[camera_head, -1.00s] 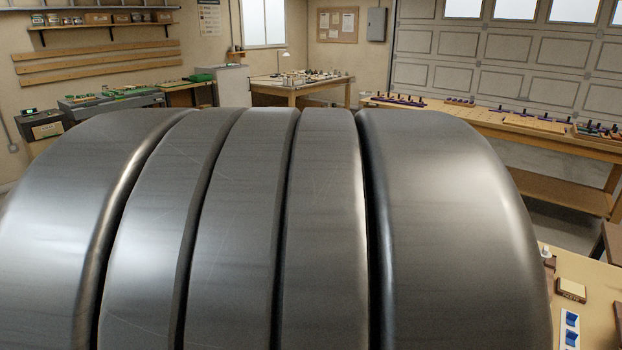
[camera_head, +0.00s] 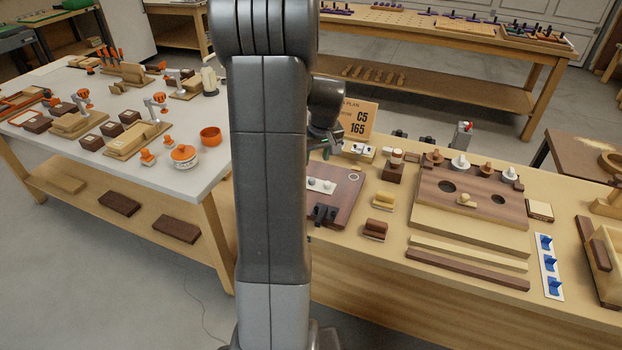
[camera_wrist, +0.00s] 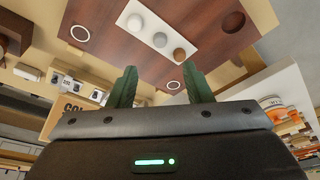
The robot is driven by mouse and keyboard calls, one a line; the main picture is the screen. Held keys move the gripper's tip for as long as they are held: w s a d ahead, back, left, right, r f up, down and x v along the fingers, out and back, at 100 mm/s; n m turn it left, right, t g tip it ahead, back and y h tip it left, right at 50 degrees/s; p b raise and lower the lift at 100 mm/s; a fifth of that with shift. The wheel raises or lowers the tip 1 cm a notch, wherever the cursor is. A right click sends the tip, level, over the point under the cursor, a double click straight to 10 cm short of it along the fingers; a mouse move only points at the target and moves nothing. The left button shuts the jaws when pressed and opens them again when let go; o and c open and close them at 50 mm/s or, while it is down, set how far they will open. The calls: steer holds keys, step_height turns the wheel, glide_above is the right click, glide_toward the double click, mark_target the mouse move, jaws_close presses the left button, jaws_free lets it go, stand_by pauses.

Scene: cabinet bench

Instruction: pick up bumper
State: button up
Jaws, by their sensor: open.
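The bumpers are probably the small round domes on a white strip (camera_wrist: 158,38) lying on a reddish-brown board (camera_wrist: 225,20). In the wrist view they are a white dome (camera_wrist: 134,23), a pale grey one (camera_wrist: 159,40) and a brown one (camera_wrist: 179,54). In the head view the strip (camera_head: 332,188) is small, and my arm hides part of the board (camera_head: 346,203). My gripper (camera_wrist: 158,72) is open and empty, its green fingers spread, with the strip beyond the tips. In the head view, my gripper (camera_head: 325,148) is partly hidden by my arm, above and behind the board.
A sign card (camera_head: 358,120) stands behind the board. To the right are a wooden block with pegs (camera_head: 470,190), two bars (camera_head: 468,262) and a white strip with blue parts (camera_head: 548,262). A white table (camera_head: 200,180) with orange-knobbed fixtures stands left. Floor is clear in front.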

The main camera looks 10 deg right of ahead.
steer(key=x, duration=0.4)
steer(key=shift+s+p+x, duration=0.2)
steer(key=shift+p+x, duration=0.25)
steer(key=shift+x, duration=2.3)
steer(key=shift+c, duration=0.5)
steer(key=c, duration=0.7)
